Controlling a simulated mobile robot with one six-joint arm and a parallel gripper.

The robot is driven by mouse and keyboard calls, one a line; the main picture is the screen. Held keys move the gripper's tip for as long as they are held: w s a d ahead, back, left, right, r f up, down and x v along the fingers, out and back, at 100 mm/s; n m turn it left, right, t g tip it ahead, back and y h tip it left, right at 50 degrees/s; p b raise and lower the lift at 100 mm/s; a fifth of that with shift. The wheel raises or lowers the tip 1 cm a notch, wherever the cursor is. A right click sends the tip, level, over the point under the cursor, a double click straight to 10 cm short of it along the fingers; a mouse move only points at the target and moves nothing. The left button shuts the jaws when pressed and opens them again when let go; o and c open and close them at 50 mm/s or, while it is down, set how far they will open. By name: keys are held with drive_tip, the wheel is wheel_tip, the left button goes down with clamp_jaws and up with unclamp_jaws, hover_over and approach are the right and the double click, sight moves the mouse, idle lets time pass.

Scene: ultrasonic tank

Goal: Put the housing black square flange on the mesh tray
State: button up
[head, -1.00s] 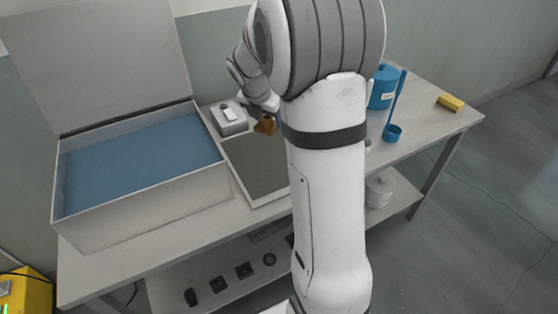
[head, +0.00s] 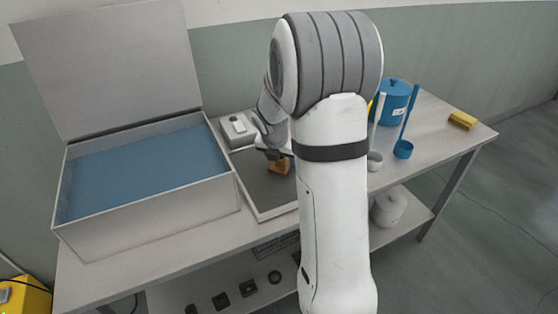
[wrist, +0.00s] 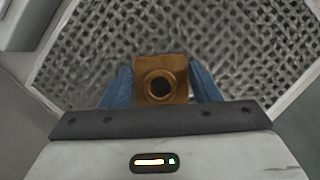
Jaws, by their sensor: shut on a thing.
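My gripper (wrist: 160,82) has its two blue fingers shut on the sides of a brown-orange housing (wrist: 161,80) with a square flange and a round dark hole. Its colour looks brown, not black. In the head view the housing (head: 279,166) is over the mesh tray (head: 262,197), on the table right of the tank. The mesh (wrist: 240,45) fills the background of the wrist view, and no other part shows on it. I cannot tell whether the housing touches the mesh. My arm hides the tray's right side in the head view.
A tank of blue liquid (head: 145,165) with a raised lid stands left. A grey box (head: 238,130) is behind the tray. Several dark parts (head: 248,288) lie on the lower shelf. A blue pot (head: 393,100), ladles (head: 403,149) and a yellow block (head: 462,120) are right.

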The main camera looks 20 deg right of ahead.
drive_tip(key=shift+f, duration=0.25)
drive_tip(key=o, duration=1.2)
drive_tip(key=shift+o, duration=0.2)
drive_tip(key=p+v, duration=0.2)
drive_tip(key=v, duration=0.9)
drive_tip(key=s+a+m+y, duration=0.1)
drive_tip(key=s+a+m, duration=0.2)
drive_tip(key=s+m, duration=0.4)
drive_tip(key=s+a+r+m+y, duration=0.1)
drive_tip(key=s+a+m, duration=0.3)
drive_tip(key=s+m, duration=0.4)
drive_tip(key=s+a+r+m+g+y, duration=0.1)
drive_tip(key=s+a+m, duration=0.3)
drive_tip(key=s+m, duration=0.4)
drive_tip(key=m, duration=0.4)
drive_tip(key=shift+r, duration=0.15)
